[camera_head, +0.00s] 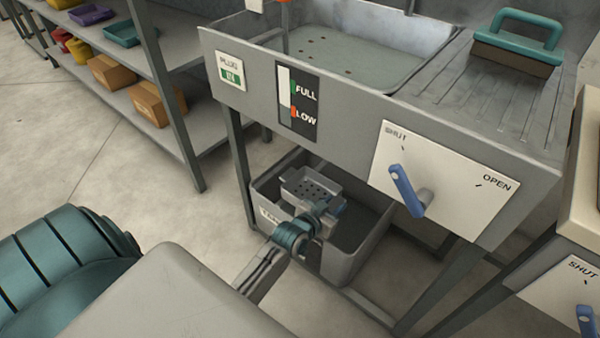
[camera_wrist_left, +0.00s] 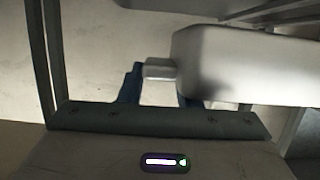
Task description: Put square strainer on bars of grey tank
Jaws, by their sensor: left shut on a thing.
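The square strainer (camera_head: 313,184) is a small light grey tray with holes in its floor. In the head view it is over the left part of the grey tank (camera_head: 345,262), an open bin under the sink; whether it touches the tank or its bars I cannot tell. My left gripper (camera_head: 325,207) is shut on the strainer's near side. In the left wrist view the blue fingers (camera_wrist_left: 158,82) are around a small tab of the strainer (camera_wrist_left: 240,65). My arm hides part of the tank's front and label. The tank's bars are not clearly visible. My right gripper is not in view.
The sink (camera_head: 340,110) with its drainer hangs above the tank. A blue lever (camera_head: 405,190) sticks out from its front panel. The stand's legs (camera_head: 240,160) flank the tank. Shelves with boxes (camera_head: 150,103) are at left. The floor between is clear.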

